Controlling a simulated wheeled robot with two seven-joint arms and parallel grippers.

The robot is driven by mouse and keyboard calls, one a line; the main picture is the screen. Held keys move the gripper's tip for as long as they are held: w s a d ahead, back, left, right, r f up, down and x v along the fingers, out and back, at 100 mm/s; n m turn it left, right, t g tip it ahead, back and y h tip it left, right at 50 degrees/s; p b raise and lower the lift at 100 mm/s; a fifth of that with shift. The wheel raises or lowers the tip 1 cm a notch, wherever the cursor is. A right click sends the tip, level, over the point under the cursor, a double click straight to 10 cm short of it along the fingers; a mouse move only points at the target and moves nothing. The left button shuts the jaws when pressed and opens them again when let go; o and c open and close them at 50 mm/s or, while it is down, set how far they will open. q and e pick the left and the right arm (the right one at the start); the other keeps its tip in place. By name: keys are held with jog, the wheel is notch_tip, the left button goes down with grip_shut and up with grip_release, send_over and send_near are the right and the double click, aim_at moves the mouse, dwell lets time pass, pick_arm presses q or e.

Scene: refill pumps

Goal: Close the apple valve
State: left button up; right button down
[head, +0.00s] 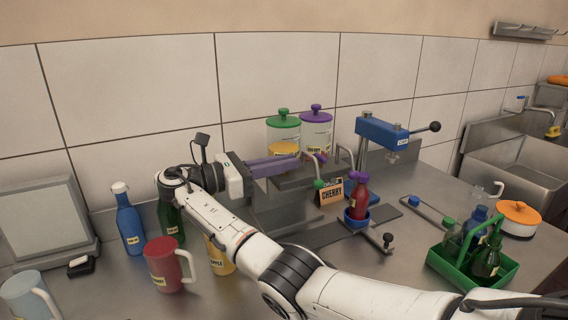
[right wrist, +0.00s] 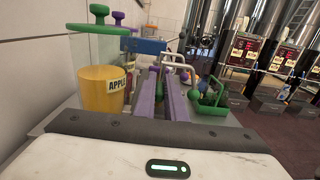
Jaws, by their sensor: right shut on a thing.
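The apple jar (head: 283,133) has a green lid and yellow contents, and stands at the back beside a purple-lidded jar (head: 316,130). It also shows in the right wrist view (right wrist: 103,92) with an APPLE label. My right gripper (head: 299,160) has long purple fingers and reaches in front of the jars, over the grey pump stand. In the right wrist view a small green piece (right wrist: 160,87), seemingly the apple valve's handle, shows between the fingers, and they are shut on it. The fingers hide most of the valve, so its setting cannot be told. My left gripper is not in view.
A red bottle (head: 360,201) stands in a blue holder near a CHERRY sign (head: 331,192). A blue press (head: 383,132) stands behind. A green caddy (head: 474,267) with bottles is at right. A red mug (head: 168,267) and a blue bottle (head: 130,225) stand at left.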

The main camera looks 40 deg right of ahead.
jog(key=shift+r, duration=0.1)
jog(key=c, duration=1.8)
grip_release()
jog(key=shift+b+v, duration=4.05)
jog(key=shift+v, duration=1.05)
